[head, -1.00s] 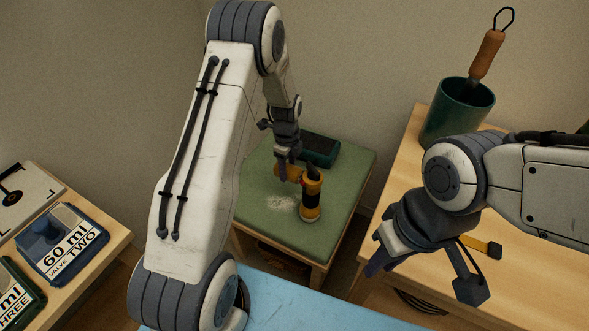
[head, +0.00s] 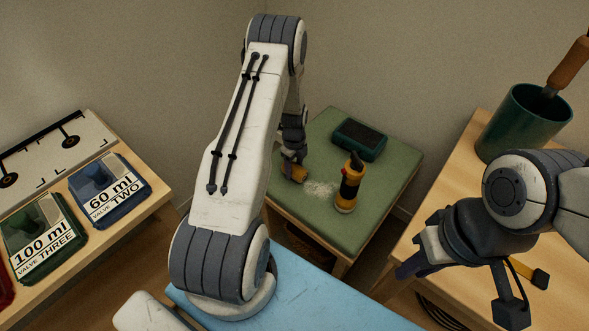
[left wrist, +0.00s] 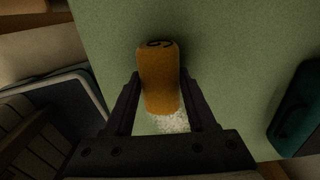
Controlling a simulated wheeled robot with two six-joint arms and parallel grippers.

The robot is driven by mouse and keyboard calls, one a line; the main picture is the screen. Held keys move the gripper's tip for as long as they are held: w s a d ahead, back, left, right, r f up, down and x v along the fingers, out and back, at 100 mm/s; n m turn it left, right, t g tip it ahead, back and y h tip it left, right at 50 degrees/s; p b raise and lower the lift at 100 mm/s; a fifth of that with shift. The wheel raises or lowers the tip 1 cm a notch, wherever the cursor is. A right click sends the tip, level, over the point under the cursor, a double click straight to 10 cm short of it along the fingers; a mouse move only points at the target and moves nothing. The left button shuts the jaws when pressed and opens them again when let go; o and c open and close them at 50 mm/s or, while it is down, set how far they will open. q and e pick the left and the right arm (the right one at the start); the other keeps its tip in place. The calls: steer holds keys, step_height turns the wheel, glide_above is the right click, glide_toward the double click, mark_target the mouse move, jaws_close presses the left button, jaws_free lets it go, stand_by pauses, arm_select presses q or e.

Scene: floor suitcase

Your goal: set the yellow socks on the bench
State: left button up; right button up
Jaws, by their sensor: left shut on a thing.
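My left gripper (head: 293,150) is over the left part of a low green-topped wooden stand (head: 385,185). It is shut on an orange-yellow rolled bundle (head: 294,171), which looks like the yellow socks. In the left wrist view the bundle (left wrist: 158,80) is between the two fingers, with a dark mark at its far end. I cannot tell whether it touches the green top. My right gripper (head: 460,290) is open and empty, above the right wooden table (head: 455,235). No surface is labelled as the bench.
A black and yellow torch-like object (head: 349,185) stands right of the bundle, beside a whitish patch (head: 320,188). A dark green block (head: 359,139) lies behind. A green pot (head: 515,125) stands at right. The left table (head: 130,220) holds labelled valve trays. A light-blue surface (head: 335,300) is nearest.

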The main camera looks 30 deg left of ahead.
arm_select(q)
steer(key=shift+f, duration=0.35)
steer(key=o, duration=1.3)
steer(key=shift+o, duration=0.2)
